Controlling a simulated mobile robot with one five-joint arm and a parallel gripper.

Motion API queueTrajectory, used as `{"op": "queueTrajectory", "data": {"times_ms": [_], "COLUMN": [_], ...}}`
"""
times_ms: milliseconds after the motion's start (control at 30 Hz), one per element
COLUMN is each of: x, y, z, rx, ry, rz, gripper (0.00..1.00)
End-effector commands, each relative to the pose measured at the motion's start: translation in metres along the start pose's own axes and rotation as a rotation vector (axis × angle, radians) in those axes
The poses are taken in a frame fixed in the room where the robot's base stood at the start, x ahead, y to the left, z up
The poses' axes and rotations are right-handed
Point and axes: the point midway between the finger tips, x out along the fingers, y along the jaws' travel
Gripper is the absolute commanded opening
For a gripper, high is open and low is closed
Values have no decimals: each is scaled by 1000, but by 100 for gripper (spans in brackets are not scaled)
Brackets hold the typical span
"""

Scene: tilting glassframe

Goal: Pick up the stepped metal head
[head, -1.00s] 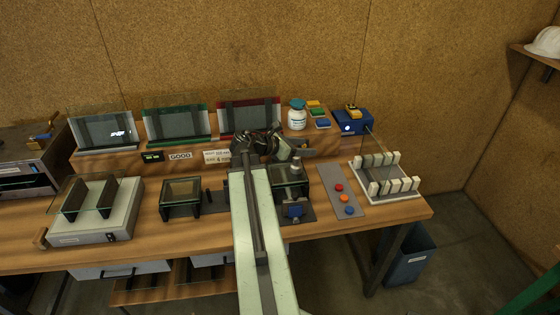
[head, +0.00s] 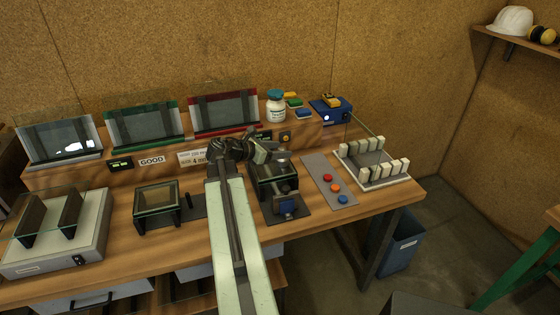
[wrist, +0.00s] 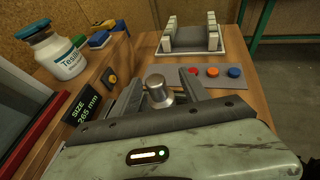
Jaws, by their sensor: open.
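The stepped metal head (wrist: 158,92) is a shiny grey cylinder with a wider top, in the middle of the wrist view. It stands between the two fingers of my gripper (wrist: 160,84), which are apart on its left and right. Whether either finger touches it I cannot tell. In the head view my gripper (head: 272,151) is over the glass-sided station (head: 276,180) right of the arm. The metal head (head: 282,158) is small there and partly hidden by the gripper.
A jar (wrist: 60,54) and coloured blocks stand on the raised shelf at left. A panel with red, blue and orange buttons (head: 328,178) and a white slotted rack (head: 372,165) lie to the right. Framed glass panes (head: 145,122) line the back.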

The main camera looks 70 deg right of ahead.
Motion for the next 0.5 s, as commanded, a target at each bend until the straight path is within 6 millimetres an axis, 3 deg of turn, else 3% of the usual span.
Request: {"op": "queueTrajectory", "data": {"times_ms": [133, 400, 500], "x": [5, 47, 50], "y": [3, 10, 10], "z": [-1, -3, -1], "rx": [-1, -1, -2], "ry": [0, 0, 0], "rz": [2, 3, 4], "gripper": [53, 53, 53]}}
